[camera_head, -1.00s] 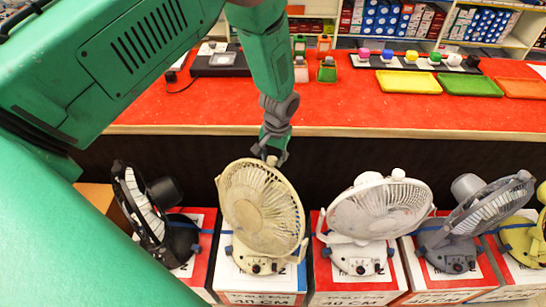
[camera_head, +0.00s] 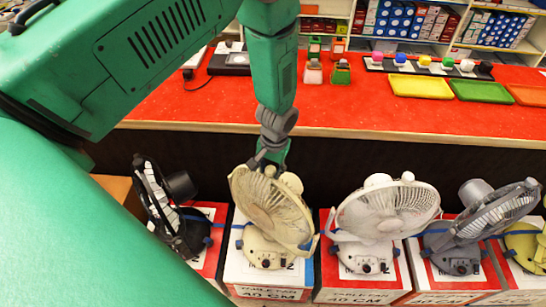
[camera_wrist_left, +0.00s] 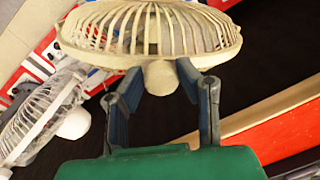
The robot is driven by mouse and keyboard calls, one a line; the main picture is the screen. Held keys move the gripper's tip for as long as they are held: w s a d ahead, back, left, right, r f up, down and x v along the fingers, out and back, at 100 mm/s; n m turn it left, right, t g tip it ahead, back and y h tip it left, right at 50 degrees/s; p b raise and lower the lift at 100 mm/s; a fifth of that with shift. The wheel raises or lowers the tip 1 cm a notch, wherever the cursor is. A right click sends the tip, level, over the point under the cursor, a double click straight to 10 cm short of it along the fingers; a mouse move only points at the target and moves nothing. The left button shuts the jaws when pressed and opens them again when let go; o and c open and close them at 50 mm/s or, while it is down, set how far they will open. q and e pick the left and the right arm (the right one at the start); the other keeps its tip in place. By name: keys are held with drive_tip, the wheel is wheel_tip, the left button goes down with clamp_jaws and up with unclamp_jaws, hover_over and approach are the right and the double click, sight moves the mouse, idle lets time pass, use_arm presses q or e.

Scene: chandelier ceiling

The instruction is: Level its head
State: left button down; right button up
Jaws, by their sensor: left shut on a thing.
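The cream table fan (camera_head: 268,212) stands on a red and white box, second from the left in the head view. Its round cage is tilted, leaning back and facing upward. My left gripper (camera_head: 270,164) comes down from above behind the cage and is shut on the fan's head at the back. In the left wrist view, the gripper fingers (camera_wrist_left: 160,82) sit on either side of a rounded cream knob (camera_wrist_left: 160,77) behind the cage (camera_wrist_left: 150,32). The exact finger contact is partly hidden. My right gripper is not in view.
A black fan (camera_head: 160,205) stands close on the left, a white fan (camera_head: 385,215) and a grey fan (camera_head: 480,230) on the right, each on a box. A yellow fan (camera_head: 525,245) is at the right edge. Behind is a red counter (camera_head: 225,110) with trays.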

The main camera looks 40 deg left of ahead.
use_arm(q)
drive_tip(key=shift+s+f, duration=0.2)
drive_tip(key=shift+s, duration=0.3)
drive_tip(key=c, duration=1.2)
unclamp_jaws()
drive_tip(key=shift+w+a+r, duration=0.15)
drive_tip(key=shift+w+a, duration=0.05)
drive_tip(key=shift+a, duration=0.05)
drive_tip(key=shift+w+r, duration=0.1)
drive_tip(key=shift+r, duration=0.15)
drive_tip(key=r, duration=0.3)
drive_tip(key=d+r, duration=0.1)
drive_tip(key=r, duration=0.7)
drive_tip(key=shift+d+r, duration=0.1)
drive_tip(key=shift+d, duration=0.05)
